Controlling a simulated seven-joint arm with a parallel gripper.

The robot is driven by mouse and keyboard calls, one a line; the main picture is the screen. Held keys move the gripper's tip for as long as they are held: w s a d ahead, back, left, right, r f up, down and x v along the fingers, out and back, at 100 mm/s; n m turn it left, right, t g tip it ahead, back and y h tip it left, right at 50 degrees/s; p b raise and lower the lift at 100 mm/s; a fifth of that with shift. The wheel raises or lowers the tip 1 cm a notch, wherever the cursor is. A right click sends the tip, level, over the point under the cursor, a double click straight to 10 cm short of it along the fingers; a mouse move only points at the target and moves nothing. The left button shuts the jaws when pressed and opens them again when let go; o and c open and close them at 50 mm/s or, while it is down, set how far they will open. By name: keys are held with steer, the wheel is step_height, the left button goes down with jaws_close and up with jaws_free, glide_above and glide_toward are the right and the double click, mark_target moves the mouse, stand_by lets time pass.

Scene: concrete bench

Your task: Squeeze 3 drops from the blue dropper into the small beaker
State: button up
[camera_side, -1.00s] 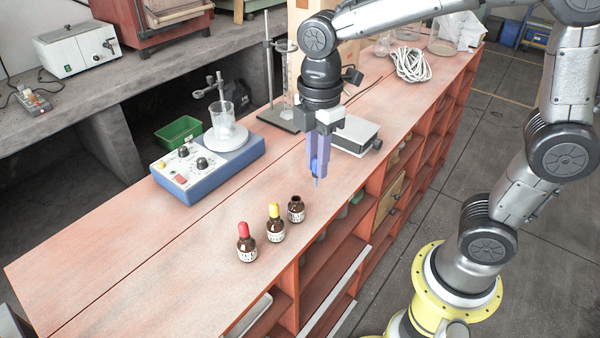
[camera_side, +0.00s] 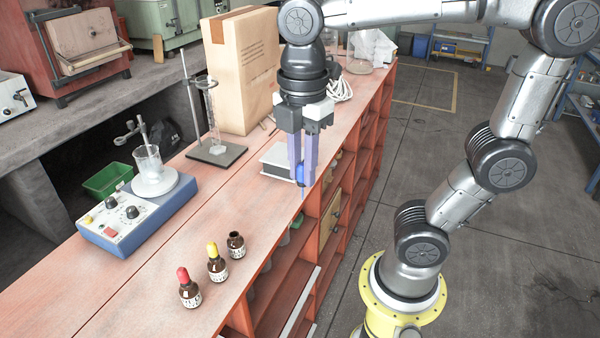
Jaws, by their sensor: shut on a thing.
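My gripper (camera_side: 302,178) is shut on the blue dropper (camera_side: 300,173), whose blue bulb sits between the fingers and whose thin tip points down. It hangs upright near the bench's right edge; its exact height is hard to tell. An open brown bottle (camera_side: 236,246) without a cap stands lower left of it. A clear glass beaker (camera_side: 148,161) with a rod in it stands on the round white plate of a blue stirrer (camera_side: 140,215), well to the left of my gripper. Whether liquid is in the beaker is too small to tell.
Brown bottles with a yellow cap (camera_side: 217,266) and a red cap (camera_side: 189,290) stand beside the open one. A flat white-topped device (camera_side: 276,160) lies behind my gripper. A stand with a glass cylinder (camera_side: 209,108) and a cardboard box (camera_side: 243,75) are farther back.

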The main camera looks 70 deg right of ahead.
steer(key=shift+r, duration=1.35)
stand_by(0.7)
steer(key=w+d+f+m, duration=0.2)
steer(key=w+f+m, duration=0.5)
steer(key=w, duration=0.6)
steer(key=w+d+f+m, duration=0.35)
steer(key=w+f, duration=0.55)
steer(key=w, duration=0.3)
steer(key=w+a+r+n+t, duration=0.1)
steer(key=w+a+r+n, duration=0.1)
steer(key=w+r+n, duration=0.8)
steer(key=w+r, duration=0.4)
steer(key=r, duration=0.1)
steer(key=shift+w+r+t, duration=0.2)
steer(key=shift+r+t, duration=0.2)
steer(key=shift+w+n, duration=0.1)
steer(key=shift+n, duration=0.15)
steer(key=shift+w+a+f, duration=0.1)
steer(key=shift+w+f, duration=0.15)
steer(key=shift+f, duration=0.25)
